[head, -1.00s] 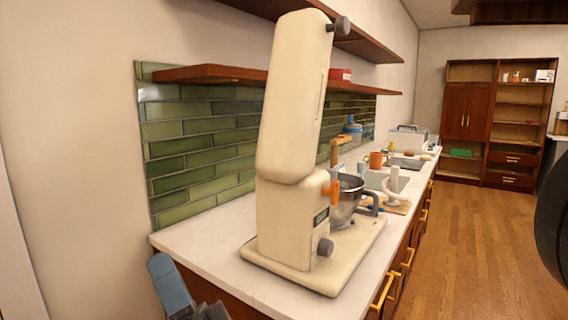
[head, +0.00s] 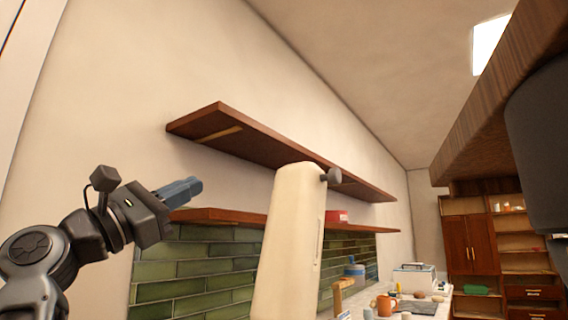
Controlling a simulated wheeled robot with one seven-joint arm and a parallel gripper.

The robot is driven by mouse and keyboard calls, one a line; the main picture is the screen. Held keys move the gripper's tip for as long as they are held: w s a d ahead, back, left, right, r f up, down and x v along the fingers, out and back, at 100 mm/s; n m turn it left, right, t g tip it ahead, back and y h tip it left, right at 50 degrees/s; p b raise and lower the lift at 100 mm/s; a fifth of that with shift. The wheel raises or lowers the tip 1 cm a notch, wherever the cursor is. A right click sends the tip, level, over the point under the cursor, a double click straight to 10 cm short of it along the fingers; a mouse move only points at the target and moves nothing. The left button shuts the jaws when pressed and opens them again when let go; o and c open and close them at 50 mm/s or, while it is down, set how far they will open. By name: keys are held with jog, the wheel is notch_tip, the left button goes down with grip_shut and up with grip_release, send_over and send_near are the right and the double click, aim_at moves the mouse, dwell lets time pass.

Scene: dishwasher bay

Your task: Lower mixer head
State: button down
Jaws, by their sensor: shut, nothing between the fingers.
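The cream mixer head (head: 290,245) stands raised and nearly upright in the middle of the head view. A grey knob (head: 331,176) sticks out at its upper right. The mixer's base and bowl are below the picture now. My gripper (head: 190,188) is at the left, its blue-grey fingers together, pointing right toward the mixer head. It is shut and empty, apart from the head, with a clear gap between them in the picture.
Two wooden shelves, an upper one (head: 270,150) and a lower one (head: 225,217), run along the wall behind the mixer. A red box (head: 338,216) sits on the lower shelf. An orange mug (head: 385,305) and other items stand on the counter beyond. A wooden cabinet (head: 470,243) stands far back.

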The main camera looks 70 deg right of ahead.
jog(key=s+d+r+m+t+y+b, duration=0.1)
jog(key=s+d+r+m+t+y, duration=0.25)
jog(key=r, duration=0.35)
jog(key=s+d+r+m+t+y+b, duration=0.1)
jog(key=s+d+r+m+t+y, duration=0.15)
jog(key=r+m+y, duration=0.35)
jog(key=n+h, duration=0.1)
jog(key=h, duration=0.1)
send_near(291, 161)
jog(key=shift+t, duration=0.4)
jog(key=x, duration=0.7)
jog(key=shift+s+a+p, duration=0.15)
jog(key=shift+s+p, duration=0.15)
jog(key=shift+r, duration=0.15)
